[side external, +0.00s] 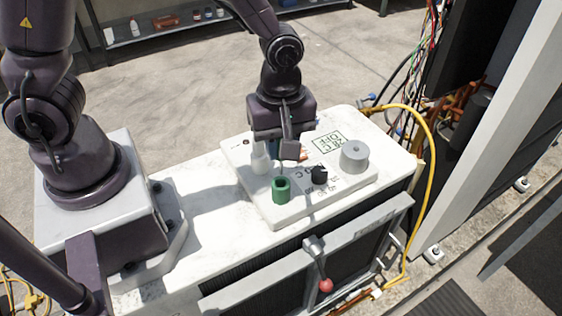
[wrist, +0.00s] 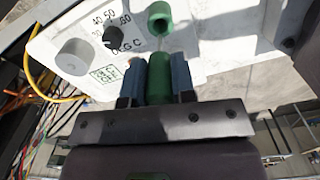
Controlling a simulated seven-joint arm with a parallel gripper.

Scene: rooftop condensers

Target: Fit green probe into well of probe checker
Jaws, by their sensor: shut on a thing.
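The probe checker (side external: 245,165) is a white panel on the pale bench top, also in the wrist view (wrist: 75,25). Its well is a short green collar with a dark hole (side external: 281,190), at the panel's near edge; in the wrist view it is at the top centre (wrist: 160,17). My gripper (side external: 280,150) points down above the panel, behind the well in the side view. In the wrist view its blue fingers (wrist: 158,78) are shut on the green probe (wrist: 158,72), which points toward the well. The probe's tip is too small to place exactly.
The panel also carries a black knob (side external: 320,175), a grey cylinder (side external: 354,155) and a white bottle-like piece (side external: 260,160) close to my gripper. A yellow hose (side external: 433,150) curves past the bench's right end.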

